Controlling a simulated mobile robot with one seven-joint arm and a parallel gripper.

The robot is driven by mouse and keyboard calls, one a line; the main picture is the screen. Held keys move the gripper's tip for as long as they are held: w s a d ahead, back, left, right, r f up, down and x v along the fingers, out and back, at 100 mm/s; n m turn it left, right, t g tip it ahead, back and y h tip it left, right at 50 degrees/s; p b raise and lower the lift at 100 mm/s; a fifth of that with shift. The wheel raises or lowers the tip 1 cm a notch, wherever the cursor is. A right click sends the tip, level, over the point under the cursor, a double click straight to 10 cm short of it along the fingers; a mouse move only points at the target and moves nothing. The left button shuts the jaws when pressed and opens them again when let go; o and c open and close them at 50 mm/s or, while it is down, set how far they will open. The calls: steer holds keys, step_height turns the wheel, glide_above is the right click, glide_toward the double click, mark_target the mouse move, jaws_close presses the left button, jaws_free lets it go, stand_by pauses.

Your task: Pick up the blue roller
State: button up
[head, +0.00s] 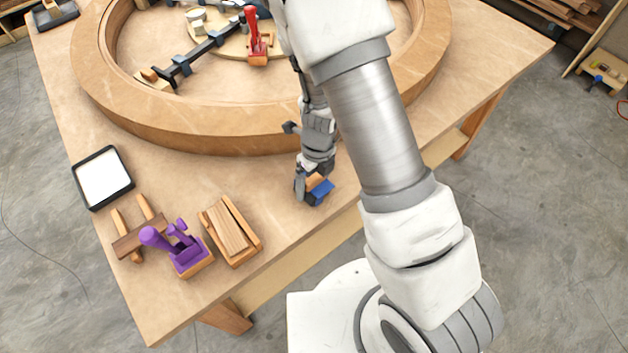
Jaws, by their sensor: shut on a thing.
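The blue roller (320,192) shows as a small blue block with an orange-brown part on the near side of the wooden table, close to its front edge. My gripper (306,186) points down over it and is shut on it. The gripper and wrist cover part of the roller. I cannot tell whether the roller touches the tabletop or is just above it.
A large wooden ring (190,133) fills the back of the table (150,290), with a black clamp (205,50) and red tool (255,40) inside. Left of my gripper are a wooden box (232,230), purple tool (180,248), wooden frame (138,235) and white-faced tray (101,178).

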step_height(320, 180, up, 4)
steer(key=shift+r+p, duration=0.25)
steer(key=shift+p, duration=0.55)
steer(key=s+r+p, duration=0.6)
steer(key=s+p, duration=0.2)
steer(key=s, duration=0.3)
steer(key=shift+s+d+r, duration=0.2)
steer(key=shift+s+r, duration=0.05)
steer(key=shift+s, duration=0.05)
steer(key=o, duration=0.9)
steer(key=shift+c, duration=0.2)
steer(key=c, duration=0.8)
